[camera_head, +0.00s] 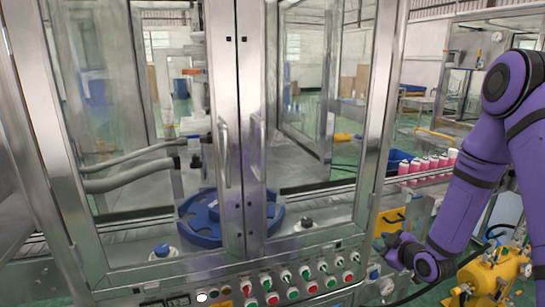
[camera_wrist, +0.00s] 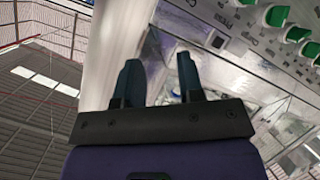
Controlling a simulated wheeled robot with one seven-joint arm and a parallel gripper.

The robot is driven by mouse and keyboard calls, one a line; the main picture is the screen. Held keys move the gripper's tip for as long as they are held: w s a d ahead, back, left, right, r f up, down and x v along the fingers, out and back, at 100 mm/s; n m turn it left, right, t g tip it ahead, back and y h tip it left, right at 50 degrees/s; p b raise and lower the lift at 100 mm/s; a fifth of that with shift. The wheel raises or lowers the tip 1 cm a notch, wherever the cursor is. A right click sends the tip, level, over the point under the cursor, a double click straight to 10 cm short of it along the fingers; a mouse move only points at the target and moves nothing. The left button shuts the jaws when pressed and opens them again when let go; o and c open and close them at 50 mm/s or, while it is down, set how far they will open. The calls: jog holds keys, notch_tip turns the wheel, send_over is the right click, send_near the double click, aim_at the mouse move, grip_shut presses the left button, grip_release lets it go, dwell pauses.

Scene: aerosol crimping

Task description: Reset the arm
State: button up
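My purple arm (camera_head: 483,170) comes down at the right of the head view. It bends so that its wrist and my gripper (camera_head: 392,246) sit low, beside the right end of the machine's control panel. In the wrist view my gripper (camera_wrist: 158,78) has its two dark fingers apart with nothing held between them. The wrist picture is tilted, with the panel's green knobs at the upper right and a roof at the left.
The machine's glass doors (camera_head: 240,150) look closed, with a blue round fixture (camera_head: 205,218) inside. Buttons and knobs line the panel (camera_head: 300,280). Pink cans (camera_head: 425,166) stand in a row behind my arm. A yellow machine (camera_head: 492,272) with hoses stands on the floor at lower right.

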jog(key=s+r+m+g+h, duration=0.25)
jog(key=s+r, duration=0.25)
jog(key=r, duration=0.6)
jog(key=s+r+m+g+h, duration=0.1)
jog(key=s+r+m+h, duration=0.3)
jog(key=r, duration=0.7)
jog(key=s+a+r+m+g+y, duration=0.1)
jog(key=s+r, duration=0.4)
jog(key=s, duration=0.8)
jog(key=s+a+r+m+g+y, duration=0.1)
jog(key=s+r+m+g, duration=0.2)
jog(key=s, duration=0.9)
notch_tip(320, 180, up, 2)
jog(key=shift+s+a+r, duration=0.15)
jog(key=shift+s+a, duration=0.2)
jog(key=shift+a, duration=0.05)
